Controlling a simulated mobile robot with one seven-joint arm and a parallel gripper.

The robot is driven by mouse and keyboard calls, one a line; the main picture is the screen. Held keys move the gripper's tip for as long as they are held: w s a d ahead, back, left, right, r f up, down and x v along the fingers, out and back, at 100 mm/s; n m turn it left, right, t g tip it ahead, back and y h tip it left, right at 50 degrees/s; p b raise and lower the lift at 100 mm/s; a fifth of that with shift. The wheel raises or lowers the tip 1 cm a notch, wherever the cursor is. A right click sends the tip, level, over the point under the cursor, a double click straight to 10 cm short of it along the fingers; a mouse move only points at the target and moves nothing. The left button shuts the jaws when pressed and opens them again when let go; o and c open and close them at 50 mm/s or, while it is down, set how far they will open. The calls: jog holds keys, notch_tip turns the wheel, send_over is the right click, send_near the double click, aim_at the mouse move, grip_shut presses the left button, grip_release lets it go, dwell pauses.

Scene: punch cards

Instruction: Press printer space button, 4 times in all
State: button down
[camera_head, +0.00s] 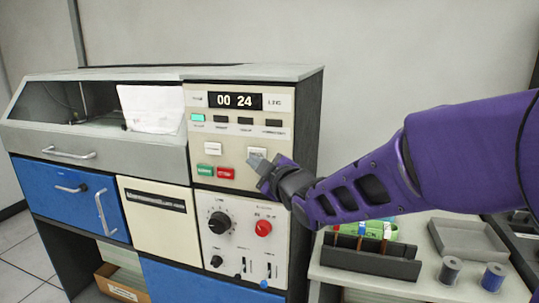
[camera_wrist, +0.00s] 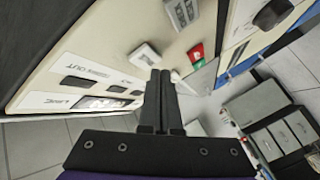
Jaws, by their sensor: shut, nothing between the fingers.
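The printer control panel (camera_head: 240,185) has two pale buttons side by side, the left one (camera_head: 212,148) and the right one (camera_head: 257,152). Below them are a green button (camera_head: 205,171) and a red button (camera_head: 226,173). Button labels are too small to read, so I cannot tell which one is space. My gripper (camera_head: 254,163) is shut and empty, its tips at the lower edge of the right pale button. In the wrist view, the shut fingertips (camera_wrist: 161,74) are close to a pale button (camera_wrist: 145,54), with the red button (camera_wrist: 195,52) beyond. Contact is unclear.
Above the buttons are a counter display (camera_head: 235,101) reading 00 24 and a row of indicators, the left one (camera_head: 198,117) lit green. Knobs (camera_head: 219,223) sit below. A side table (camera_head: 410,280) with a dark card rack (camera_head: 370,262) stands right, under my arm.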

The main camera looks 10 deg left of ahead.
jog(key=shift+s+a+r, duration=0.1)
jog(key=shift+s, duration=1.2)
jog(key=shift+s+a, duration=0.1)
jog(key=shift+s, duration=1.2)
dwell(0.6)
